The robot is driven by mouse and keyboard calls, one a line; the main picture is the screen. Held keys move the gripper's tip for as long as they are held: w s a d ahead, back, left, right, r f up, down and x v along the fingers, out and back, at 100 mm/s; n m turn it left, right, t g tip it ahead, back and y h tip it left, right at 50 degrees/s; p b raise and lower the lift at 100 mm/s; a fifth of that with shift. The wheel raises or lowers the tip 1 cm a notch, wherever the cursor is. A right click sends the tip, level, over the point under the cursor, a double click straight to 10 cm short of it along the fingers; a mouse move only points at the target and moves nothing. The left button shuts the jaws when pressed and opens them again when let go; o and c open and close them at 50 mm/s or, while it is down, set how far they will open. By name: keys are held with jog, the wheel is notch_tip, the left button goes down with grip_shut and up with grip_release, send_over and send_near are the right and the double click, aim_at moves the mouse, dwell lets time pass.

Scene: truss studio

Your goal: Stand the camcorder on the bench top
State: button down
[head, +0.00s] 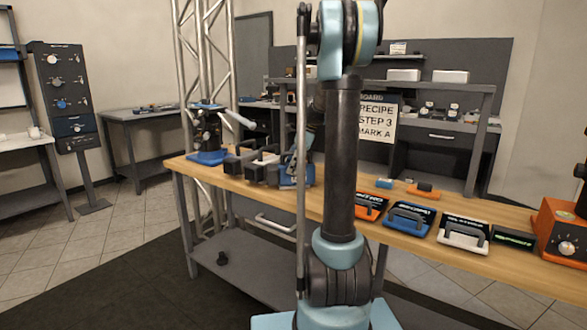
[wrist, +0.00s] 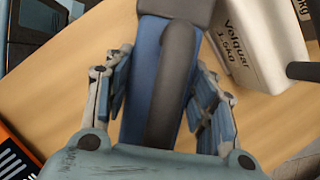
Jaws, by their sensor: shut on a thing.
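The camcorder (wrist: 142,75), a blue body with a dark grey handle or top bar, lies between the two fingers of my gripper (wrist: 160,105) in the wrist view. My gripper is shut on it, one blue-padded finger along each side. In the head view a blue part beside my gripper (head: 297,165) looks like the same camcorder (head: 291,182), over the left part of the wooden bench top (head: 228,177). My arm hides much of that spot. I cannot tell whether the camcorder's underside touches the wood.
Dark block-like items with handles (head: 238,163) stand close left of my gripper. A white block lettered Velquar (wrist: 262,45) is close by in the wrist view. A blue-based instrument (head: 207,157) stands at the bench's left end. Several handled cases (head: 408,221) line the right part.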

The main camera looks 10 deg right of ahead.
jog(key=c, duration=0.7)
grip_release()
jog(key=v, duration=1.2)
jog(key=s+a+f+n+h, duration=0.1)
jog(key=s+a+f+n, duration=0.15)
jog(key=s, duration=0.45)
jog(key=s+a+f+n+h, duration=0.1)
jog(key=s+f+n, duration=0.25)
jog(key=s, duration=0.35)
jog(key=s+a+f+n, duration=0.1)
jog(key=s+f+n, duration=0.15)
jog(key=s, duration=0.45)
jog(key=s+f+n+t+h, duration=0.2)
jog(key=s+f+n, duration=0.8)
jog(key=s+f, duration=0.5)
jog(key=shift+s+d+f, duration=0.15)
jog(key=shift+s+d, duration=0.2)
jog(key=shift+s, duration=0.1)
